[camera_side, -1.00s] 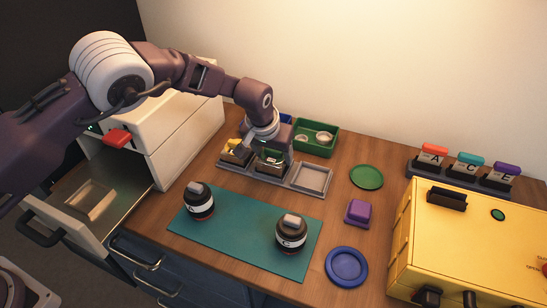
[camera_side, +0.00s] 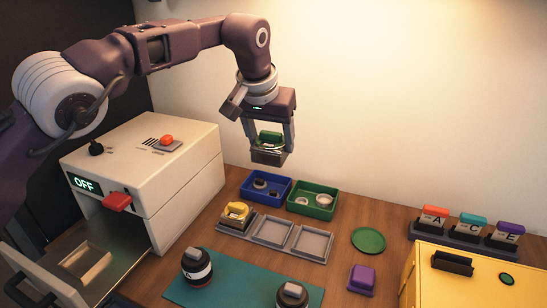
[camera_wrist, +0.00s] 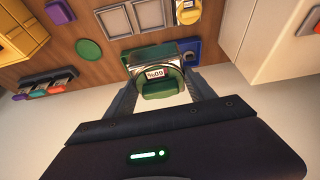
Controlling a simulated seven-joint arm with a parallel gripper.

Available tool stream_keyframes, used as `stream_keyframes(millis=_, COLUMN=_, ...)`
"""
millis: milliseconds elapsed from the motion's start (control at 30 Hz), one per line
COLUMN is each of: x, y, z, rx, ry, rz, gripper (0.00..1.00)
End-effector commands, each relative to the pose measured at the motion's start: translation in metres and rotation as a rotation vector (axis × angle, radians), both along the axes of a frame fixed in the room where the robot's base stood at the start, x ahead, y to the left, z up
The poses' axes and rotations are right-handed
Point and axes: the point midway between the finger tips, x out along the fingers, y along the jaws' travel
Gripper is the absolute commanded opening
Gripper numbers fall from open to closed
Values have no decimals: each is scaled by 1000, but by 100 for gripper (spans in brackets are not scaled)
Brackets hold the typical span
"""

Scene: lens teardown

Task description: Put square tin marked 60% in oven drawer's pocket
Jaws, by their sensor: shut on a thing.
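My gripper (camera_side: 269,145) is shut on the square tin marked 60% (camera_side: 268,155), a metal tin with a green handle on top. It holds the tin high above the table, over the trays at the back. In the wrist view the tin (camera_wrist: 160,58) sits between the fingers and its 60% label faces the camera, upside down. The oven (camera_side: 150,170) is a white box at left with a display reading OFF. Its drawer (camera_side: 45,280) is pulled out, with a square pocket (camera_side: 85,265) in it that looks empty.
A grey three-place rack (camera_side: 262,243) holds a yellow-handled tin (camera_side: 237,211); its other two places are empty. Blue (camera_side: 265,187) and green (camera_side: 313,200) bins stand behind it. Dark jars (camera_side: 196,267) stand on the teal mat (camera_side: 225,295). A yellow box (camera_side: 470,285) is at right.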

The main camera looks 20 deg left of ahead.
Motion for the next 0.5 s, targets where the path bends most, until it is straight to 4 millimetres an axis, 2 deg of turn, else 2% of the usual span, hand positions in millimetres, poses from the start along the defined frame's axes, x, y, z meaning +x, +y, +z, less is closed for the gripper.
stream_keyframes(millis=267, x=-10, y=68, z=11, rx=15, ry=2, rz=244, gripper=23)
stream_keyframes(millis=367, x=-20, y=104, z=16, rx=19, ry=1, rz=371, gripper=23)
stream_keyframes(millis=500, x=-49, y=167, z=24, rx=24, ry=-3, rz=603, gripper=23)
